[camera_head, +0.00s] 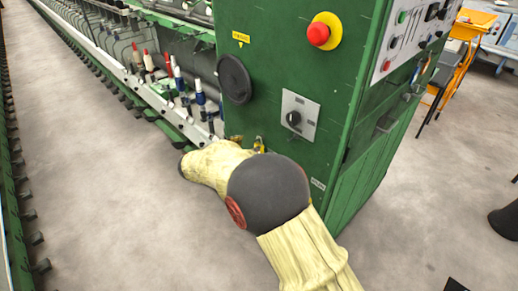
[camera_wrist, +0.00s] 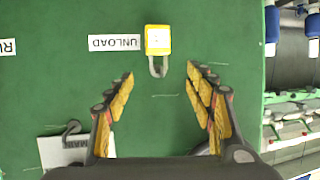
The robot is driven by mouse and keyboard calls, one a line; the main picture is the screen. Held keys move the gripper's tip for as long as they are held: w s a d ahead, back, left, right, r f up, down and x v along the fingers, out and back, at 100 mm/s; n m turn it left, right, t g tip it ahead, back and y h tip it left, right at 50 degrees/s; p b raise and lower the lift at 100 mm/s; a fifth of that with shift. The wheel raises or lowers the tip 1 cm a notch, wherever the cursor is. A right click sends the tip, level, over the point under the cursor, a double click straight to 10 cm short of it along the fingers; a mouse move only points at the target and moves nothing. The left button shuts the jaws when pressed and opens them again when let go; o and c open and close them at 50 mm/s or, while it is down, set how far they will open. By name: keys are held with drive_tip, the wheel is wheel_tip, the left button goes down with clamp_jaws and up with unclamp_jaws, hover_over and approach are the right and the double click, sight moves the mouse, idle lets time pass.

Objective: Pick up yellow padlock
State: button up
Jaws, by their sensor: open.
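The yellow padlock (camera_wrist: 157,40) shows in the wrist view, upper middle, against a green panel. It has a pale label on its body, and its grey shackle points down in the picture. My gripper (camera_wrist: 161,73) is open and empty. Its two yellow-padded fingers stand left and right of the shackle, apart from it, with the padlock body beyond the fingertips. In the head view my arm hides most of the gripper. A small yellow bit shows just above the arm by the green cabinet; I cannot tell whether it is the padlock or a finger.
An "UNLOAD" label (camera_wrist: 115,43) sits left of the padlock. The green cabinet (camera_head: 285,75) carries a red button (camera_head: 318,34), a black round knob (camera_head: 234,79) and a rotary switch (camera_head: 299,115). Spindles with bobbins (camera_head: 200,95) line the machine at left. The grey floor (camera_head: 100,200) is clear.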

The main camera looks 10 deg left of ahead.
sight(257, 140)
drive_tip(key=x, duration=0.2)
drive_tip(key=b+x, duration=0.1)
drive_tip(key=x, duration=0.4)
drive_tip(key=shift+d+f, duration=0.1)
drive_tip(key=shift+f, duration=0.25)
drive_tip(key=shift+c, duration=0.4)
drive_tip(key=c, duration=1.1)
drive_tip(key=shift+c, duration=0.4)
drive_tip(key=shift+r, duration=0.15)
drive_tip(key=shift+r, duration=0.55)
drive_tip(key=shift+s+r, duration=0.2)
drive_tip(key=shift+s, duration=0.05)
drive_tip(key=s+a+p, duration=0.1)
drive_tip(key=s+a, duration=0.3)
drive_tip(key=s, duration=0.4)
drive_tip(key=s+a+p, duration=0.1)
drive_tip(key=s+a, duration=0.3)
drive_tip(key=s, duration=0.3)
drive_tip(key=shift+s, duration=0.35)
